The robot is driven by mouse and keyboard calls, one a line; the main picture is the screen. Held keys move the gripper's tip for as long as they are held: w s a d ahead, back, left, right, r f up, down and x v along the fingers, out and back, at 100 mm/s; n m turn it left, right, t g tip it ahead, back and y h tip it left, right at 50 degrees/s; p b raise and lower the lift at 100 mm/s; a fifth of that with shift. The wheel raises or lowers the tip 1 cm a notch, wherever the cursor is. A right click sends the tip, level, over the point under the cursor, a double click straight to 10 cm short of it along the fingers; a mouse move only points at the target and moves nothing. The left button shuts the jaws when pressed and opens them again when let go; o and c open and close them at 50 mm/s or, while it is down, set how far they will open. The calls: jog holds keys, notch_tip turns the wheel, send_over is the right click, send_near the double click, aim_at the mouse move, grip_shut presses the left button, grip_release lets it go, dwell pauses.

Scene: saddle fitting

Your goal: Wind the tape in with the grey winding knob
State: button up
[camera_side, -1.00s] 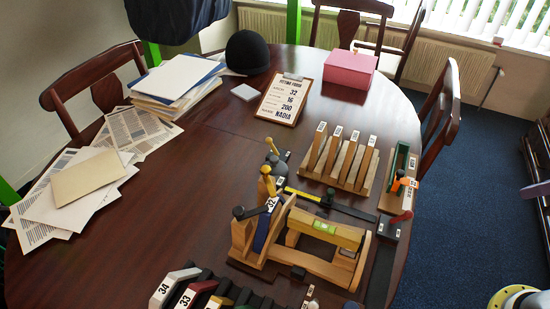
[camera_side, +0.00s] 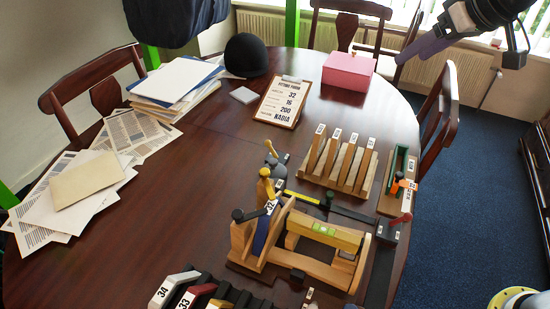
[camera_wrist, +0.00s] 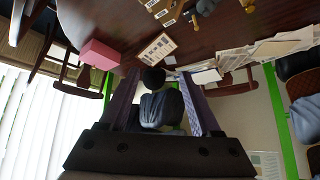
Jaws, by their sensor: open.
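A yellow tape strip (camera_side: 305,194) with a black section runs beside the wooden saddle stand (camera_side: 300,240). At its left end is a small dark grey device (camera_side: 277,168) with a yellow-tipped part above it. I take this for the tape's housing, but it is too small to tell which part is the grey winding knob. My gripper (camera_side: 425,47) is high at the top right of the side view, far from the tape. In the wrist view its purple fingers (camera_wrist: 160,77) are apart with nothing held between them.
A wooden rack (camera_side: 338,170) of upright labelled pieces and a green-lined holder (camera_side: 398,178) stand right of the tape. Numbered pieces (camera_side: 190,298) lie at the front. A clipboard (camera_side: 282,102), pink box (camera_side: 348,72) and black hat (camera_side: 246,55) are farther back. The table's left middle is clear.

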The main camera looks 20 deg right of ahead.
jog(key=w+a+f, duration=0.4)
jog(key=w+a, duration=0.1)
jog(key=w, duration=0.2)
jog(key=n+g, duration=0.3)
jog(key=g, duration=0.1)
send_over(273, 162)
jog(key=s+d, duration=0.2)
jog(key=s, duration=0.3)
notch_tip(273, 162, down, 20)
jog(key=shift+t, duration=0.3)
jog(key=x, duration=1.3)
jog(key=shift+s+a+f, duration=0.15)
jog(key=shift+a+f, duration=0.05)
jog(key=shift+a, duration=0.05)
grip_shut()
